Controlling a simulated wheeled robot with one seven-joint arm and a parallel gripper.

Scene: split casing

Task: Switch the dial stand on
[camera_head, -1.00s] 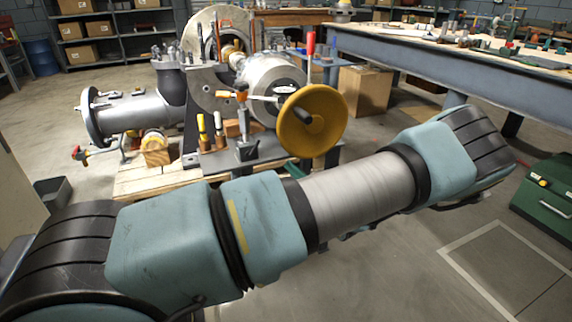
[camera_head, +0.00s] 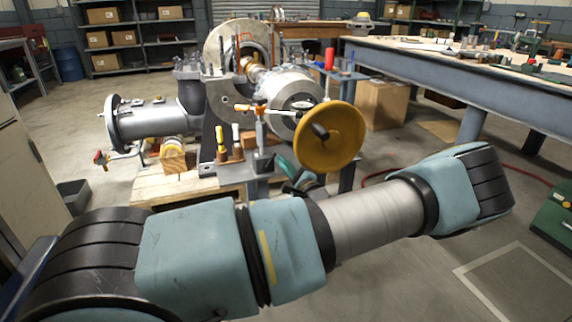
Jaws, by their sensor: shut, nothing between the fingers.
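The dial stand (camera_head: 262,163) is a small dark block base with a thin upright post and an orange clamp on top. It stands upright at the front edge of the casing's bench, just left of the yellow handwheel. A thin pale rod runs from its clamp toward the wheel. Its switch is too small to make out.
The yellow handwheel (camera_head: 330,136) juts forward right of the stand. Yellow- and white-handled tools stand in a wooden block (camera_head: 230,155) to its left. The grey casing (camera_head: 290,92) rises behind. A long workbench (camera_head: 440,75) stands at right. Open floor lies at front right.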

